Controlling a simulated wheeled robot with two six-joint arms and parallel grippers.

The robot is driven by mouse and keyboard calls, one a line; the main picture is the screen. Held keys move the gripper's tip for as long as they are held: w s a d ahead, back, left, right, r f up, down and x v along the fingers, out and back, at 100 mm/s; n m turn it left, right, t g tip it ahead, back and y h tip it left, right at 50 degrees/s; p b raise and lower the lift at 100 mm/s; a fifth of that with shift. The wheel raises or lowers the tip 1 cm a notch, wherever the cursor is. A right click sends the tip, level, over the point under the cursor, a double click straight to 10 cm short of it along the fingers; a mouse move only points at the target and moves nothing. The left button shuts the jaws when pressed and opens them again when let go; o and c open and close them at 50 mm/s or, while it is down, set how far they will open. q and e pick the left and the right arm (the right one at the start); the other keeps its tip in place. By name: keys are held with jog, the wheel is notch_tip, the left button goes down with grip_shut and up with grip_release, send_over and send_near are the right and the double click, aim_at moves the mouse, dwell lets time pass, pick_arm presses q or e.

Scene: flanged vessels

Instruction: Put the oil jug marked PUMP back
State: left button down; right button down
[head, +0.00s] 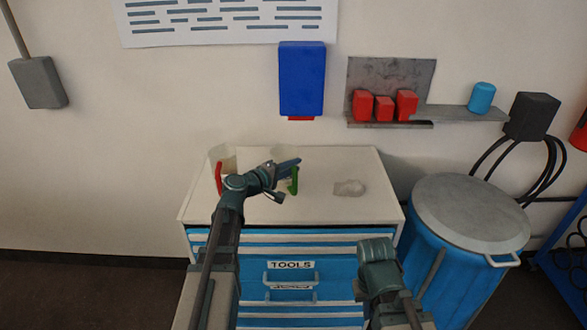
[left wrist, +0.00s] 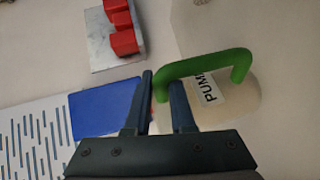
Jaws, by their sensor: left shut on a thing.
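The oil jug marked PUMP is a pale, see-through jug with a green handle (head: 294,181). It is at the back of the cabinet top, partly behind my left gripper (head: 284,178). I cannot tell whether the jug's base touches the cabinet top. My right arm shows at the lower right of the head view, but its fingers do not.
A second jug with a red handle (head: 219,178) stands left on the white cabinet top (head: 330,212). A crumpled clear thing (head: 350,187) lies to the right. A wall shelf (head: 450,114) carries red containers (head: 383,108) and a blue can (head: 482,97). A blue lidded drum (head: 470,215) stands right.

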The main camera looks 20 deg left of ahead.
pick_arm(q)
jog(key=c, duration=1.2)
grip_release()
jog(key=shift+f, duration=0.2)
jog(key=o, duration=0.4)
jog(key=shift+r, duration=0.1)
jog(key=shift+o, duration=0.2)
jog(key=shift+r, duration=0.15)
jog(key=p+v, duration=0.2)
jog(key=v, duration=1)
